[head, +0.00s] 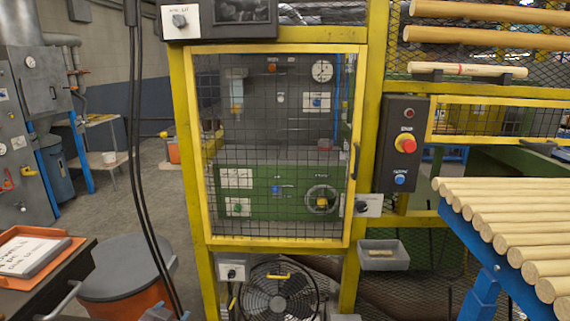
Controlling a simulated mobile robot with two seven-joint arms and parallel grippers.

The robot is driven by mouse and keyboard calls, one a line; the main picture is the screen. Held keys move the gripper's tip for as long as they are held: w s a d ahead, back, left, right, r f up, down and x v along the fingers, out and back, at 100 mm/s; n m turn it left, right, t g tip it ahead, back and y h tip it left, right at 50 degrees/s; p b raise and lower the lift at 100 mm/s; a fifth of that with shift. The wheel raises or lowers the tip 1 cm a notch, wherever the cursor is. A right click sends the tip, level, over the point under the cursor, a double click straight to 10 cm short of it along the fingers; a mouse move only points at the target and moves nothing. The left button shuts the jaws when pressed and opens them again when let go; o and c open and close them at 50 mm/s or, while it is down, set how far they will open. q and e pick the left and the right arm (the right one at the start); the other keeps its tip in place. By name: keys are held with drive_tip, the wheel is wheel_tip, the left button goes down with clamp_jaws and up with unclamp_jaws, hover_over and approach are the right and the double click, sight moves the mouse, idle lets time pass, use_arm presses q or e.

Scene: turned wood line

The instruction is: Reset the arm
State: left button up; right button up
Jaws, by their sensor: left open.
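My left gripper (162,314) shows only as a small grey piece at the bottom edge, in front of the orange bin. It is open, and I see nothing between its fingers. Most of it and the rest of my left arm are cut off by the frame. I cannot make out my right gripper in the head view.
A yellow-framed mesh door (280,150) closes a machine ahead. A control box (403,143) with a red stop button is right of it. A rack of wooden rods (510,225) stands at right. An orange bin with a grey lid (128,267) and dark cables are at left.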

use_arm(q)
drive_tip(key=s+f+n+g, duration=0.1)
drive_tip(key=s+f, duration=0.1)
drive_tip(key=s, duration=0.9)
drive_tip(key=s+d+f+n+g, duration=0.1)
drive_tip(key=s+f, duration=0.2)
drive_tip(key=s, duration=0.9)
drive_tip(key=s+f+n+g, duration=0.1)
drive_tip(key=s+f, duration=0.2)
drive_tip(key=s, duration=0.8)
drive_tip(key=shift+s+d+y, duration=0.15)
drive_tip(key=shift+d+y, duration=0.1)
drive_tip(key=shift+y, duration=0.15)
